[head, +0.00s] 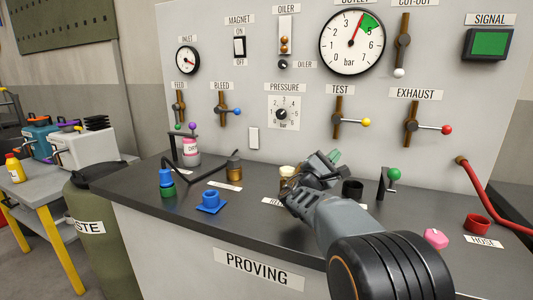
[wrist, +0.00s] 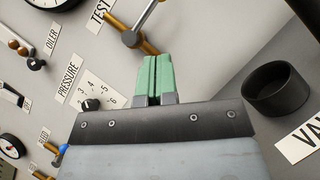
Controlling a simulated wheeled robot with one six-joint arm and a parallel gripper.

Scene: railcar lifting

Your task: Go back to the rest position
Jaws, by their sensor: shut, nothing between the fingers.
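My gripper (head: 335,157) is over the dark bench top in the head view, in front of the grey panel. In the wrist view its green fingertips (wrist: 153,78) are together with nothing between them. My forearm comes in from the lower right and hides part of the bench. A black cup (wrist: 277,88) is to the right of the fingers in the wrist view; the black cup also shows just right of my gripper in the head view (head: 353,188). A cream-topped brass piece (head: 288,174) is just left of my gripper, partly hidden by it.
The panel carries the TEST lever (head: 350,121), EXHAUST lever (head: 428,127) and PRESSURE dial (head: 283,113). A green-knobbed crank (head: 391,176), pink block (head: 436,239) and red ring (head: 478,224) are at right. A blue part (head: 210,201) and bottles are at left.

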